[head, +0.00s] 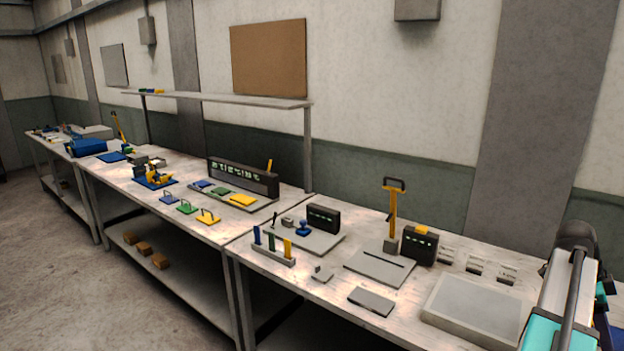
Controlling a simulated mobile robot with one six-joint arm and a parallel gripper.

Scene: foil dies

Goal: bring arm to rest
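Part of my arm, with white, teal and dark links, shows at the right edge in the head view, in front of the near end of the workbench (330,287). My gripper is not in view, so I cannot see its fingers or whether it holds anything.
A shallow grey tray (475,307) lies beside my arm. Left of it are a grey plate (371,300), a press with a yellow upright (393,213), a dark box (419,247) and a rack of coloured handles (273,252). Benches continue left under a shelf (225,98); the floor (60,250) is clear.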

